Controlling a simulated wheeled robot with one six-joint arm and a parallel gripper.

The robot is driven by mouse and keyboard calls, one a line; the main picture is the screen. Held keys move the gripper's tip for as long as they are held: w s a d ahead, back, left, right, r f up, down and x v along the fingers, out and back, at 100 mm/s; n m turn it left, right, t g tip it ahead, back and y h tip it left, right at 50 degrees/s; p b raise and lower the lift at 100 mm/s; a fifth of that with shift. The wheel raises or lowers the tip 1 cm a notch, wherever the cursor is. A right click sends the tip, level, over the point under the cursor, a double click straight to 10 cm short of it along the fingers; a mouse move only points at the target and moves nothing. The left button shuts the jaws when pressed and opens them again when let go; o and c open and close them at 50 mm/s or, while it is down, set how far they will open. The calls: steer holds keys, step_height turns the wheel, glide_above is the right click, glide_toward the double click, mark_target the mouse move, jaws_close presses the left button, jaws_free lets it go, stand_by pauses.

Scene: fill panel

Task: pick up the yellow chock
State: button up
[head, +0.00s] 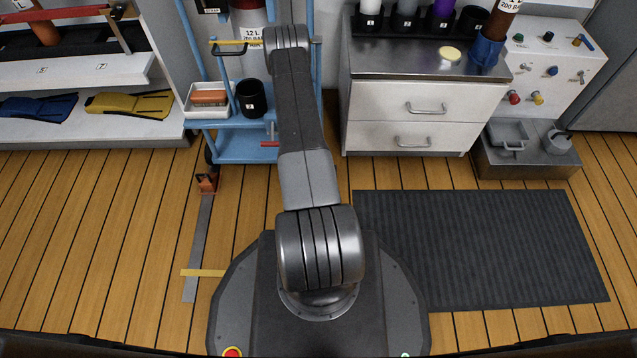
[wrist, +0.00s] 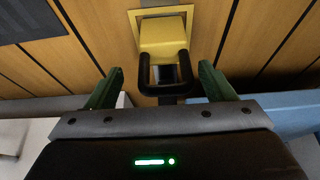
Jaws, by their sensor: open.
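The yellow chock (wrist: 163,38) shows in the wrist view on the plank floor, at or over a yellow outlined square (wrist: 132,20). Its black looped handle (wrist: 165,86) points down the picture towards my gripper. My gripper (wrist: 157,68) is open, with one green finger on each side of the handle and a visible gap to both. Nothing is held. I cannot tell how far the fingertips are above the handle's level. In the head view my arm hides the chock and gripper.
A blue trolley (head: 235,150) stands left of my arm, and a white drawer cabinet (head: 400,118) stands right of it. A dark ribbed mat (head: 480,245) lies on the right floor. An orange-red object (head: 207,183) sits by a grey floor strip (head: 198,240). Open floor lies left.

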steer(key=x, duration=0.1)
steer(key=b+x, duration=0.1)
steer(key=x, duration=0.1)
steer(key=b+x, duration=0.1)
steer(key=shift+s+a+f, duration=0.1)
steer(key=shift+a+f, duration=0.15)
steer(key=shift+f, duration=0.05)
steer(key=shift+r, duration=0.1)
steer(key=c, duration=1.3)
steer(key=shift+r, duration=0.15)
